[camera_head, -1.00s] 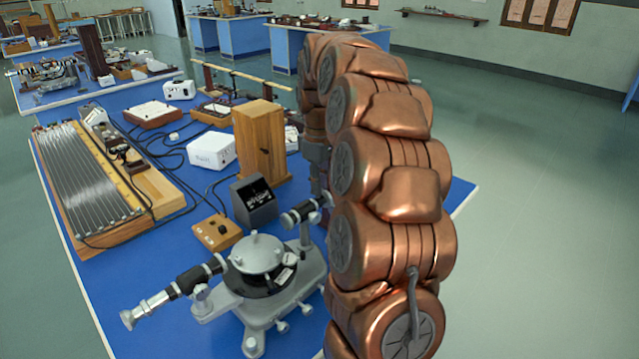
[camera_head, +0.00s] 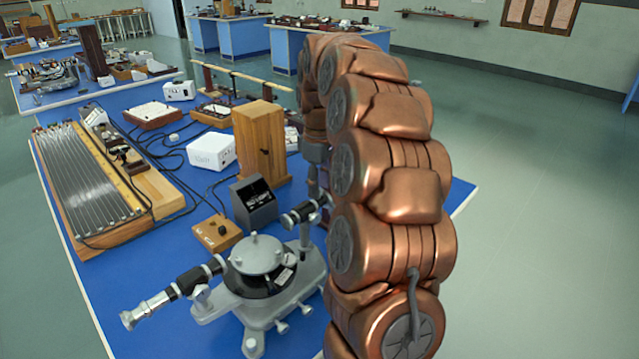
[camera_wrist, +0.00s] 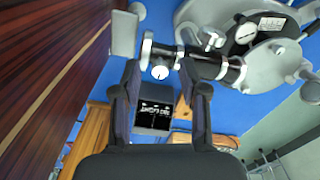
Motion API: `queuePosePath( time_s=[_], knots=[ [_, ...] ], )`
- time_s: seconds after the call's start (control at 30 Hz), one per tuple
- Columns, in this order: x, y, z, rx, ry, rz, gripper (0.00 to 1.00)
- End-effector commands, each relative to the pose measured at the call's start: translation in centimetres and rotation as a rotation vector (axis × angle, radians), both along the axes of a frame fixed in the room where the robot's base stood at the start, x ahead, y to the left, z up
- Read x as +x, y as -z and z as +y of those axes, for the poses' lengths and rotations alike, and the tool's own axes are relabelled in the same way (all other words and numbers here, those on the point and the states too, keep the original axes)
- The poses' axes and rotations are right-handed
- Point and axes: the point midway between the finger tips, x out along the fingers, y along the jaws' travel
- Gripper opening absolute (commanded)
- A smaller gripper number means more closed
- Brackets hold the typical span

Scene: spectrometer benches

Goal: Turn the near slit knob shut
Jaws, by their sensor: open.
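The grey metal spectrometer (camera_head: 258,258) stands at the front of the blue bench, its round table in the middle. Its dark collimator tube (camera_head: 303,211) points up and right, toward my arm. In the wrist view, the tube (camera_wrist: 205,66) crosses the top, with a silvery slit end at its left. A small pale round knob (camera_wrist: 160,72) hangs below that end, and I take it as the near slit knob. My gripper (camera_wrist: 160,68) is open, one dark finger on each side of the knob in the picture. Gaps show on both sides; depth is unclear. My arm hides the gripper in the head view.
A dark meter box (camera_head: 253,203), a small wooden switch box (camera_head: 217,233) and a tall wooden cabinet (camera_head: 262,143) stand behind the spectrometer. Dark reddish wood (camera_wrist: 45,60) fills the wrist view's left side. Black cables cross the bench. The floor at right is clear.

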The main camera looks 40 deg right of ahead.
Motion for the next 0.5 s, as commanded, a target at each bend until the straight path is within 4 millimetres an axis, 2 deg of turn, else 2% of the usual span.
queuePosePath(
  time_s=[0.27, 0.5],
  knots=[
    [0.0, -0.5, 0.0, 0.000, 0.000, 0.000, 0.43],
    [0.1, -2.8, 0.0, -0.002, 0.000, -0.005, 0.43]
  ],
)
